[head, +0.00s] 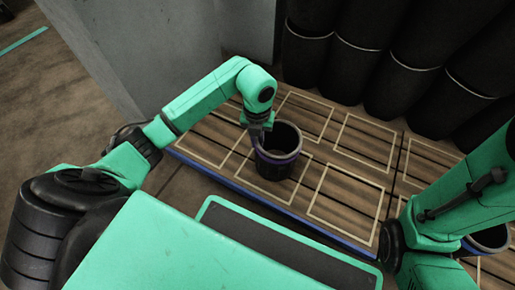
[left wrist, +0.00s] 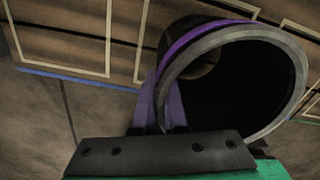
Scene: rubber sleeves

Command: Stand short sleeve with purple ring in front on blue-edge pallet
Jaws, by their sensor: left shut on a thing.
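A short black sleeve with a purple ring (head: 277,158) is at the blue-edge pallet, upright or nearly so in the head view. My left gripper (head: 258,140) is shut on its left wall. In the left wrist view the sleeve (left wrist: 285,75) shows its open mouth, grey rim and purple band, with the gripper (left wrist: 165,125) at the rim. The blue-edge pallet (head: 215,172) has wooden slats and pale outlined rectangles. I cannot tell whether the sleeve's base touches the slats. My right arm is at the right; its gripper is not clearly visible.
Another dark sleeve with a purplish band (head: 487,240) is at the right, partly behind my right arm. Several tall black sleeves (head: 360,45) stand along the back. A grey wall (head: 165,45) rises at the left. Outlined rectangles around the held sleeve are empty.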

